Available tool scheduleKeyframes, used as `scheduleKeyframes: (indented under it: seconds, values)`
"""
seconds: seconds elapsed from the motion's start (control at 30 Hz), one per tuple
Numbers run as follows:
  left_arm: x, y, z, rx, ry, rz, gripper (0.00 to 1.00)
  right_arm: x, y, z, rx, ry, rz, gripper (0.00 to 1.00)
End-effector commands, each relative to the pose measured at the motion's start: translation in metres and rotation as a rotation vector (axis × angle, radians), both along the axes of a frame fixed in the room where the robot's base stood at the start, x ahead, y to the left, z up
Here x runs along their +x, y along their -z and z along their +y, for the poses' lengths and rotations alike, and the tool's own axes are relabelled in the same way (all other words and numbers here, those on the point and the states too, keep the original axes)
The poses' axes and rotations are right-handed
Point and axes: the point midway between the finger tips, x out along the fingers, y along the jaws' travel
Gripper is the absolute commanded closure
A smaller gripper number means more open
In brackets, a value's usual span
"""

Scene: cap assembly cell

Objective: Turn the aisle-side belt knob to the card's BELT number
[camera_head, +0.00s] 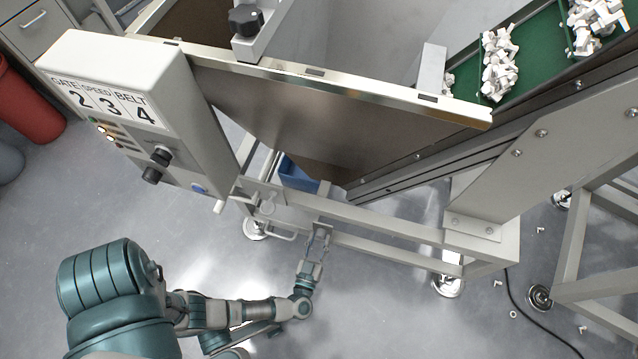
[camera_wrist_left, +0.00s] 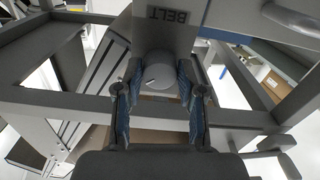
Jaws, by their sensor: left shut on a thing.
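The card (camera_head: 110,102) on the white control box reads GATE 2, SPEED 3, BELT 4. My left gripper (camera_head: 319,240) reaches the lower frame of the machine in the head view. In the left wrist view, my left gripper (camera_wrist_left: 158,78) is shut on a round grey belt knob (camera_wrist_left: 158,72), one finger on each side. A short white line shows on the knob's face. A plate (camera_wrist_left: 168,20) marked BELT, upside down, sits just beyond it. No numbers around the knob can be read. My right gripper is in neither view.
A frame rail (camera_head: 390,226) runs beside my gripper. A green conveyor (camera_head: 540,55) holds white parts. A blue bin (camera_head: 297,176) stands under the hopper. Open floor lies in front.

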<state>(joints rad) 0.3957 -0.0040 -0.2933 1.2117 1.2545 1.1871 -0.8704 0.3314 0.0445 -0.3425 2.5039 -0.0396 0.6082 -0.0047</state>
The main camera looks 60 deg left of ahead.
Motion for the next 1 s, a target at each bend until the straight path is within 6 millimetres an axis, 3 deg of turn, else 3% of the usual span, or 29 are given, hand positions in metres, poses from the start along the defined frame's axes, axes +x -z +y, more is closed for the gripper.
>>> scheduleKeyframes:
  seconds: [0.2,0.5,0.53,0.6,1.0]
  values:
    - [0.0008,-0.0001,0.0001,-0.114,-0.002,-0.113,0.96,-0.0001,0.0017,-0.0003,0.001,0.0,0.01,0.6]
    - [0.0012,-0.0005,0.0,-0.125,0.001,-0.126,0.96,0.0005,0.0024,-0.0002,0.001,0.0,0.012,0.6]
    - [0.0012,-0.0004,0.0,-0.125,0.001,-0.126,0.56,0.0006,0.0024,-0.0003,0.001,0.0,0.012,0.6]
    - [0.0011,-0.0004,-0.0001,-0.125,0.001,-0.126,0.39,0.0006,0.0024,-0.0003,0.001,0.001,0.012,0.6]
    - [0.0001,-0.0047,-0.0011,-0.127,0.001,-0.126,0.36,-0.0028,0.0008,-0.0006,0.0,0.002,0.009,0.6]
